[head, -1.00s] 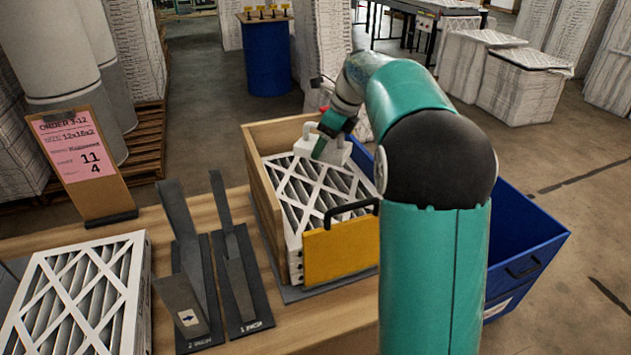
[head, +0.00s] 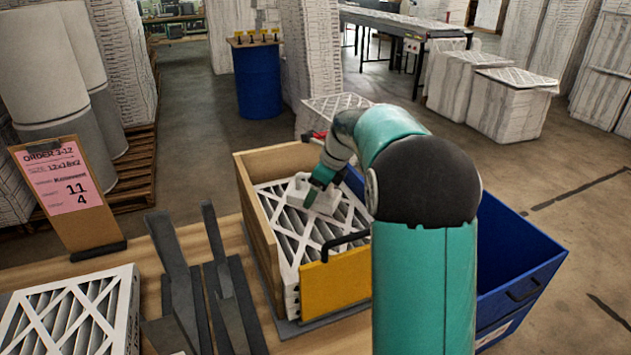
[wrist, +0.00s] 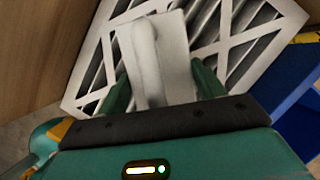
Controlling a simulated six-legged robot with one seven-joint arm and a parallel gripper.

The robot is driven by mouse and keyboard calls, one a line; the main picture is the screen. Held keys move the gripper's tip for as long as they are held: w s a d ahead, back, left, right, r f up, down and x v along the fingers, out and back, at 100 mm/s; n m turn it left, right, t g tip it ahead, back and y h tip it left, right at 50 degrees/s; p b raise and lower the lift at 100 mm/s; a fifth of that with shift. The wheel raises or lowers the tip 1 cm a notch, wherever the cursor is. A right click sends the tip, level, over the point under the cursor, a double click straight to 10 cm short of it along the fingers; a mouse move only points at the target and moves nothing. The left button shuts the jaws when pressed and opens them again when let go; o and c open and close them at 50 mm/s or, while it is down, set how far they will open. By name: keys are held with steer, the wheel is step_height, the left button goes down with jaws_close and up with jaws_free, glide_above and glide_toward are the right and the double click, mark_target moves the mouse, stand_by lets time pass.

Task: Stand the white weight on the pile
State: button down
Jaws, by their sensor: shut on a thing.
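The white weight (head: 301,190), a block with a handle on top, is at the far end of the filter pile (head: 331,222) in the wooden box. My gripper (head: 312,190) is shut on the weight. In the wrist view the weight (wrist: 177,50) sits between the green fingers of my gripper (wrist: 157,85), with the filter's white lattice (wrist: 255,45) close behind it. I cannot tell whether the weight's base touches the top filter. My gripper hides part of the weight in the head view.
The wooden box (head: 247,200) has a yellow front panel (head: 335,283) with a black handle. A blue bin (head: 530,285) stands to its right. On the bench at left are grey gauges (head: 172,265), another filter (head: 75,315) and an order clipboard (head: 65,195).

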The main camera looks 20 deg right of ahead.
mark_target(316, 201)
steer(key=shift+f, duration=1.85)
steer(key=shift+w+f, duration=0.1)
steer(key=shift+c, duration=1.1)
jaws_free()
steer(key=shift+f, duration=0.2)
steer(key=shift+r, duration=0.15)
